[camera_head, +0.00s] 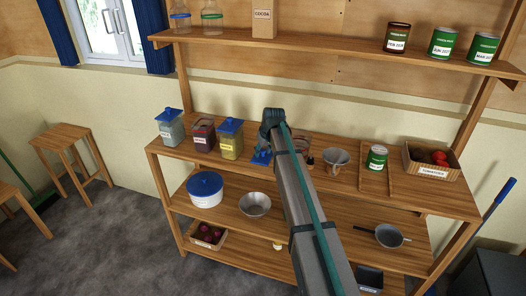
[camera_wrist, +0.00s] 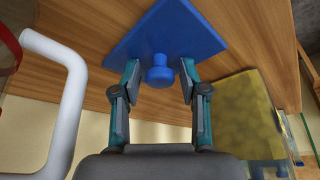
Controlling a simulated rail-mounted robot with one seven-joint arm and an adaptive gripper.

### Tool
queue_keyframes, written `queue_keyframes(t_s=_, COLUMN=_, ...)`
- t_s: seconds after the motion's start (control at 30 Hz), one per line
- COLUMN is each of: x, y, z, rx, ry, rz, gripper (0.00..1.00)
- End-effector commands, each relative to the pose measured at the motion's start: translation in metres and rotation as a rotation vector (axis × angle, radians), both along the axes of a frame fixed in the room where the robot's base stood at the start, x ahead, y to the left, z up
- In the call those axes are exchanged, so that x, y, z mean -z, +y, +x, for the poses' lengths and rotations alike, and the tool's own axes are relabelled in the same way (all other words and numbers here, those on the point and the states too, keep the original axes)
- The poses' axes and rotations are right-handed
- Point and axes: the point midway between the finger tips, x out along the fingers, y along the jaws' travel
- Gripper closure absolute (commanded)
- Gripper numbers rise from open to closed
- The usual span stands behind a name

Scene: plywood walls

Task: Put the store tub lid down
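The blue square lid (camera_wrist: 165,30) with its round knob (camera_wrist: 160,75) lies on the wooden shelf top in the wrist view. In the head view the lid (camera_head: 261,158) shows partly, just right of the yellow tub (camera_head: 230,143). My gripper (camera_wrist: 159,70) is open, its two fingertips on either side of the knob with a gap to each. In the head view my arm hides most of the gripper. The dark red tub (camera_head: 203,136) seems to have no lid. The yellow tub and the pale blue tub (camera_head: 171,131) wear blue lids.
The yellow tub (camera_wrist: 250,115) stands close on the right in the wrist view, and a white handle (camera_wrist: 68,105) is close on the left. A metal funnel-like cup (camera_head: 336,161), a green can (camera_head: 377,158) and a tomato crate (camera_head: 432,162) stand farther right on the shelf.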

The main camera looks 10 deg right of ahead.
Motion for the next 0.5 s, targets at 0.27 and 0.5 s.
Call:
queue_keyframes(t_s=0.27, x=0.000, y=0.000, z=0.000, rx=0.000, ry=0.000, rz=0.000, gripper=0.48)
queue_keyframes(t_s=0.5, x=-0.013, y=-0.001, z=-0.004, rx=0.000, ry=-0.001, rz=0.000, gripper=0.48)
